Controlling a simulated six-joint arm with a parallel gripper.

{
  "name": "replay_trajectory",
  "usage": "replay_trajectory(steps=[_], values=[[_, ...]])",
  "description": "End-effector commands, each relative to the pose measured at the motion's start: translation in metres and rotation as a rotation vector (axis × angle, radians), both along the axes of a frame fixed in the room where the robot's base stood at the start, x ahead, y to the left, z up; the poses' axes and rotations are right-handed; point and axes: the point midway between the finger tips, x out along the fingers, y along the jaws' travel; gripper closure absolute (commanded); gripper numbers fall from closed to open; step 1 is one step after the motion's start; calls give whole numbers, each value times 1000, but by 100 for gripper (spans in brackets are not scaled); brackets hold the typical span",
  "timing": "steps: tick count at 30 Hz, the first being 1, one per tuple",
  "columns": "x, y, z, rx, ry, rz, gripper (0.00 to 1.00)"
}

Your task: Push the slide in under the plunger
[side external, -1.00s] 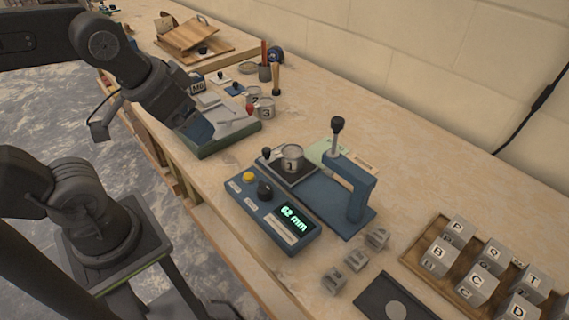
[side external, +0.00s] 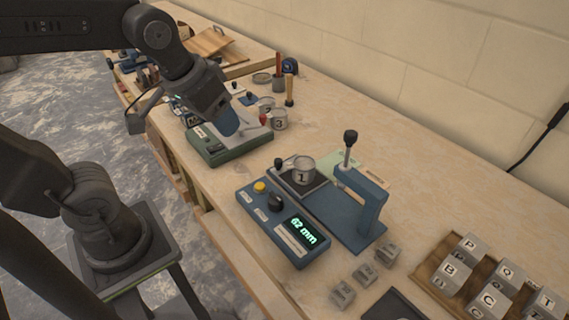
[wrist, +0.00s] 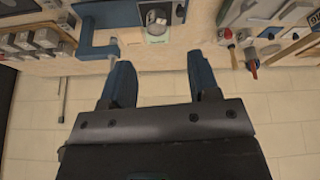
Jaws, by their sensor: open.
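The slide (side external: 287,184) is a dark plate with a small black knob at its left end. A metal cup marked 1 (side external: 302,171) stands on it, to the left of the blue press frame (side external: 374,208). The plunger (side external: 350,140) has a black knob and stands upright in the frame's arm. The slide and cup are outside the plunger, not below it. My gripper (side external: 228,128) is open and empty, over the green box to the left of the press. In the wrist view its two blue fingers (wrist: 161,75) are apart, with the cup (wrist: 156,18) beyond them.
A blue control box (side external: 283,228) reading 62 mm stands in front of the slide. A green box (side external: 232,148) and cups marked 2 and 3 (side external: 279,119) lie to the left. Lettered blocks (side external: 490,300) sit in a wooden tray at right. Several small metal blocks lie nearer.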

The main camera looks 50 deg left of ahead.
Motion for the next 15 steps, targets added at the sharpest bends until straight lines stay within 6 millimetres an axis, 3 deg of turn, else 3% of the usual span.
replay_trajectory(steps=[6,15], values=[[69,16,-12,-74,162,243,64],[146,43,-60,-133,342,550,64]])
